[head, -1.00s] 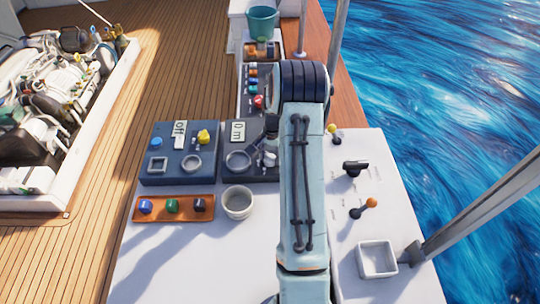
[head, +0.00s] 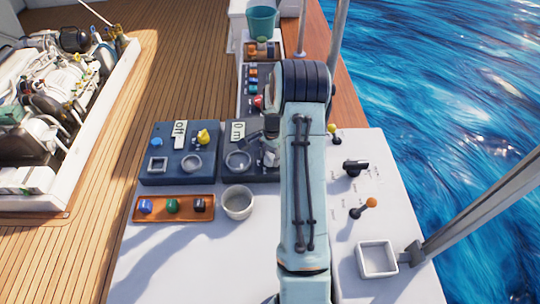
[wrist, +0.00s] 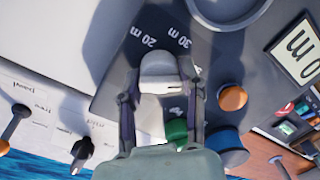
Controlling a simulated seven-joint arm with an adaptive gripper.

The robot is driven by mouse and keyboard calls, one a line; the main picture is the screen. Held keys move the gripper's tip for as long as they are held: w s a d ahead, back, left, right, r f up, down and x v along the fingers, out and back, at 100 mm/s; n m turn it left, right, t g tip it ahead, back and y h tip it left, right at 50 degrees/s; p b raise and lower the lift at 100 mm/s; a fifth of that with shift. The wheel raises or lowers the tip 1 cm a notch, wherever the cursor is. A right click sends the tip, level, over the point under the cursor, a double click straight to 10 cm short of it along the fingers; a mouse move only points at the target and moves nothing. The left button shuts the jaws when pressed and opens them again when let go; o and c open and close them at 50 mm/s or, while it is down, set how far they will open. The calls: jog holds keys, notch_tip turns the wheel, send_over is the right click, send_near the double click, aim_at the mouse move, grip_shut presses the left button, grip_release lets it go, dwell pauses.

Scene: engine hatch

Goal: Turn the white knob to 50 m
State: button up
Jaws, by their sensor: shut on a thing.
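The white knob (wrist: 160,72) sits on the dark panel (wrist: 112,85) in the wrist view. My gripper (wrist: 160,90) is shut on it, with one finger on either side. The marks "20 m" and "30 m" are printed on the panel beside the knob, upside down in this view; other marks are hidden. In the head view my arm covers most of the knob. The display (head: 238,130) on the panel reads 0 m there and shows partly in the wrist view (wrist: 303,45).
An orange button (wrist: 232,97), a green knob (wrist: 176,131) and a blue knob (wrist: 228,146) are close to my gripper. A blue panel (head: 180,172) reading "off" is to the left. Levers (head: 362,208) stand to the right. A round cup (head: 238,203) is in front.

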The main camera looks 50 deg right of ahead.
aim_at(272, 156)
jog(key=shift+s+d, duration=0.15)
jog(key=o, duration=1.1)
jog(key=r, duration=1.2)
jog(key=shift+s, duration=0.2)
